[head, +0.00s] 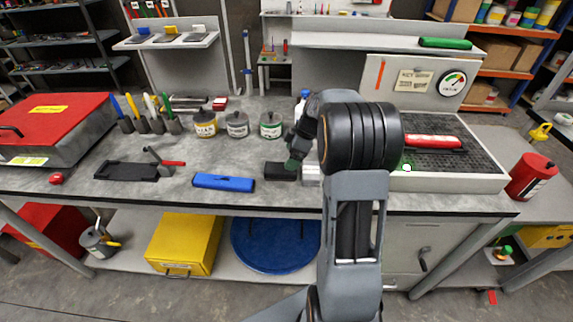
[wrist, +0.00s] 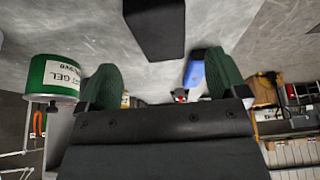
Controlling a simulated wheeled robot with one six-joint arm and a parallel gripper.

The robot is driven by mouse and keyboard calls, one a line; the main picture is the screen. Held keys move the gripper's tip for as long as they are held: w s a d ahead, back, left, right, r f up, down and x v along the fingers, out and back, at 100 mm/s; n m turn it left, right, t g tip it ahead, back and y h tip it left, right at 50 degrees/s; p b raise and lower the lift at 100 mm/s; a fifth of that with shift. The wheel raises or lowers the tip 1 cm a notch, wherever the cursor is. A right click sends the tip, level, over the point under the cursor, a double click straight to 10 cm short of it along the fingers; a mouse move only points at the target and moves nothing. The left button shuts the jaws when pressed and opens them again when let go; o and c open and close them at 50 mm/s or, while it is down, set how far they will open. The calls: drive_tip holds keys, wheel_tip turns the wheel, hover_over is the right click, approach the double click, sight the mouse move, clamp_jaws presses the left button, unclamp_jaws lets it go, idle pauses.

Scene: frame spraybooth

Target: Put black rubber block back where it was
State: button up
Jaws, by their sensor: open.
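The black rubber block (head: 280,172) lies on the grey workbench near its front edge. In the wrist view the block (wrist: 155,25) is at the top middle, with bare bench around its visible part; its upper end is cut off by the frame. My gripper (head: 294,160) is just above and behind the block in the head view, partly hidden by my arm. In the wrist view my gripper (wrist: 162,75) has its two green fingers spread apart, with nothing held between them. The block appears beyond the fingertips, not clasped.
A blue bar (head: 224,182) lies left of the block. Labelled cans (head: 237,125) stand behind, the green one (wrist: 55,78) close to my finger in the wrist view. A black clamp-like tool (head: 135,170) lies left. A grated tray (head: 450,180) is right. Bench between blue bar and cans is clear.

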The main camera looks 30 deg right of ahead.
drive_tip(key=w+v, duration=0.1)
drive_tip(key=v, duration=0.3)
drive_tip(key=s+a+r+m+h, duration=0.2)
drive_tip(key=s+a+r+m, duration=0.3)
drive_tip(key=s+a, duration=0.5)
drive_tip(key=s+a+f+m, duration=0.1)
drive_tip(key=s+m, duration=0.1)
drive_tip(key=s, duration=0.1)
drive_tip(key=s+a+f+m+t+h, duration=0.1)
drive_tip(key=s+a+m, duration=0.1)
drive_tip(key=s, duration=0.2)
drive_tip(key=s+a+f+m, duration=0.1)
drive_tip(key=s+a+m, duration=0.1)
drive_tip(key=s+m, duration=0.1)
drive_tip(key=shift+s+a+f+h, duration=0.2)
drive_tip(key=shift+s+f+h, duration=0.1)
drive_tip(key=shift+h, duration=0.1)
drive_tip(key=shift+c, duration=0.3)
